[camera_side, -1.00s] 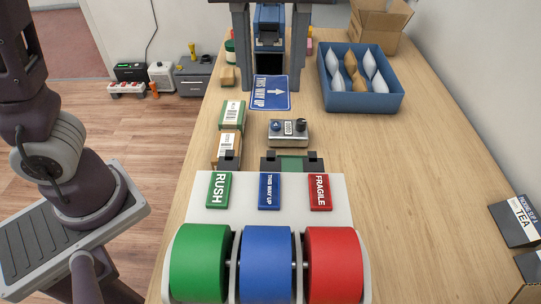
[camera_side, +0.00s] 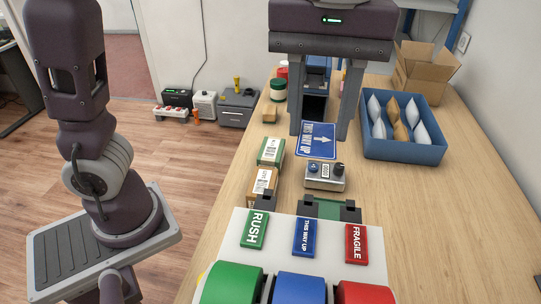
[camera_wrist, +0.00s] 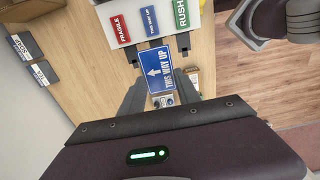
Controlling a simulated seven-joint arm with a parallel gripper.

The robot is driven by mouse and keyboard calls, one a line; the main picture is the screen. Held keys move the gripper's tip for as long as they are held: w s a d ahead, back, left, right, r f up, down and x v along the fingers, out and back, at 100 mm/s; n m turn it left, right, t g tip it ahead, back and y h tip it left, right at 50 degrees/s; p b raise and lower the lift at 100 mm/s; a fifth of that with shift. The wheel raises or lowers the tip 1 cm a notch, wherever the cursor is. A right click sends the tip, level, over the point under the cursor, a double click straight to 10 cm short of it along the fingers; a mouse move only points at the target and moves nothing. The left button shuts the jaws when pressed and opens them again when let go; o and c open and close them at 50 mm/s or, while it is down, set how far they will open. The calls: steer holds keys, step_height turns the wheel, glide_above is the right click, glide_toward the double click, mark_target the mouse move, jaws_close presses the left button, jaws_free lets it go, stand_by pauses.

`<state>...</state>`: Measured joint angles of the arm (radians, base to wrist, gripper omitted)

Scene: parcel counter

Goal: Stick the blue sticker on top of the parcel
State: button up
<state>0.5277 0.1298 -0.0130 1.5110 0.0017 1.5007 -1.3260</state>
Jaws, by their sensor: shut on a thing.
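My gripper (camera_side: 319,135) is shut on the large blue THIS WAY UP sticker (camera_side: 317,141). The sticker lies across the fingertips, with its white arrow facing the side camera, and appears held above the counter. In the wrist view the sticker (camera_wrist: 154,68) also sits at the fingertips. Two small boxes with white barcode labels, one green-topped (camera_side: 270,151) and one brown (camera_side: 263,183), stand left of the gripper. I cannot tell which box is the parcel. A small grey control box (camera_side: 325,177) with knobs sits just in front of the sticker.
A white dispenser (camera_side: 281,232) with green, blue and red rolls is in front, bearing RUSH, THIS WAY UP and FRAGILE labels. A blue tray (camera_side: 404,149) of wrapped items and an open carton (camera_side: 425,66) are behind right. The counter's right side is mostly bare.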

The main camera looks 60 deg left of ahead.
steer(key=w+a+f, duration=0.5)
steer(key=w+a, duration=0.1)
steer(key=w, duration=0.1)
glide_above(272, 146)
step_height(272, 146, down, 12)
steer(key=shift+w+f, duration=0.1)
steer(key=shift+f, duration=4.4)
steer(key=o, duration=0.8)
steer(key=shift+r, duration=2.75)
